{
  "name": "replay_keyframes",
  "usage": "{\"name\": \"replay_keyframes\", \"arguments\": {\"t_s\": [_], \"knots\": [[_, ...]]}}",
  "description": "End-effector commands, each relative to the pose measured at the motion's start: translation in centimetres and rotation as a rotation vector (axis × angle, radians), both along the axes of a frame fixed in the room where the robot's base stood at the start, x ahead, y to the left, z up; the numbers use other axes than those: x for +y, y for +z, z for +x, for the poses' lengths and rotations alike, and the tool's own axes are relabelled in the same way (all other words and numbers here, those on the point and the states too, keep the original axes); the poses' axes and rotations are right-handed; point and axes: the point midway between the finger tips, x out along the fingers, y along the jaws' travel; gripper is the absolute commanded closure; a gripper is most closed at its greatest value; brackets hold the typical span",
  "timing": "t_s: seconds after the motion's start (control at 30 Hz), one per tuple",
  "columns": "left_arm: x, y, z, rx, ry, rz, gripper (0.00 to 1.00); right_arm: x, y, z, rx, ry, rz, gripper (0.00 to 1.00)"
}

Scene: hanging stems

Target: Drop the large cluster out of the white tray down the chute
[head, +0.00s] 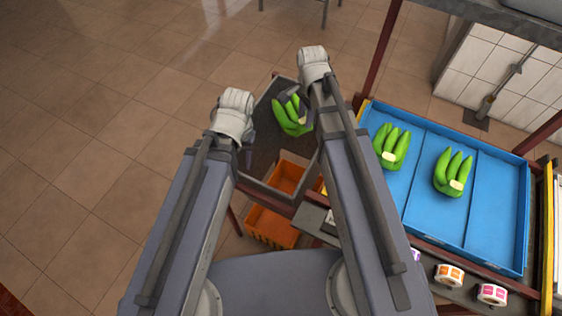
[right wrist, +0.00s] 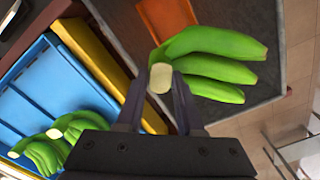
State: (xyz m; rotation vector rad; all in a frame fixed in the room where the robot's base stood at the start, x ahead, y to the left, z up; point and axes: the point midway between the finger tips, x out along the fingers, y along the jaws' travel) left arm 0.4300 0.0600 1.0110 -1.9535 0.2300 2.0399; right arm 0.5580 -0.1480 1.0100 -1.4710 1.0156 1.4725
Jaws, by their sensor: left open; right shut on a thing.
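A green banana cluster (head: 292,122) with several fingers is held by its pale cut crown in my right gripper (head: 291,98). In the right wrist view the crown of the cluster (right wrist: 215,62) sits between the fingertips of the gripper (right wrist: 158,92), its fruit pointing right. The cluster is over the dark grey chute (head: 262,150), also in the right wrist view (right wrist: 262,75); I cannot tell whether it touches the surface. My left gripper (head: 247,155) is open and empty at the chute's left edge, partly hidden by its wrist. No white tray shows.
A blue tray (head: 418,230) at the right holds two green clusters (head: 391,147) and (head: 453,172), apart from each other. An orange crate (head: 272,228) stands below the chute's near end. Label rolls (head: 449,275) sit along the front ledge. Dark red posts (head: 382,45) rise beside the tray.

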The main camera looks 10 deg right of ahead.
Motion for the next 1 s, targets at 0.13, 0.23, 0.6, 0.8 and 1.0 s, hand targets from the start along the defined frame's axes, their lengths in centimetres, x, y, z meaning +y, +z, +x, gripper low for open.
{"name": "replay_keyframes", "arguments": {"t_s": [0.13, 0.23, 0.6, 0.8, 1.0], "knots": [[0.0, -2.1, 0.0, 0.000, 0.001, 0.000, 0.50, 0.0, -2.1, 0.0, -0.001, 0.000, 0.000, 1.00], [0.0, -2.9, 0.0, 0.000, 0.001, 0.000, 0.50, 0.0, -2.9, 0.0, -0.001, 0.000, 0.000, 1.00], [0.0, -3.2, 0.0, 0.000, 0.001, 0.000, 0.50, 0.0, -3.2, 0.0, -0.001, 0.000, 0.000, 1.00], [0.0, -3.2, 0.0, 0.000, 0.001, 0.000, 0.50, 0.0, -3.2, 0.0, -0.001, 0.000, 0.000, 0.46], [0.0, -3.3, 0.0, 0.000, 0.001, 0.000, 0.50, 0.0, -3.3, 0.0, 0.000, 0.000, 0.000, 0.29]]}}
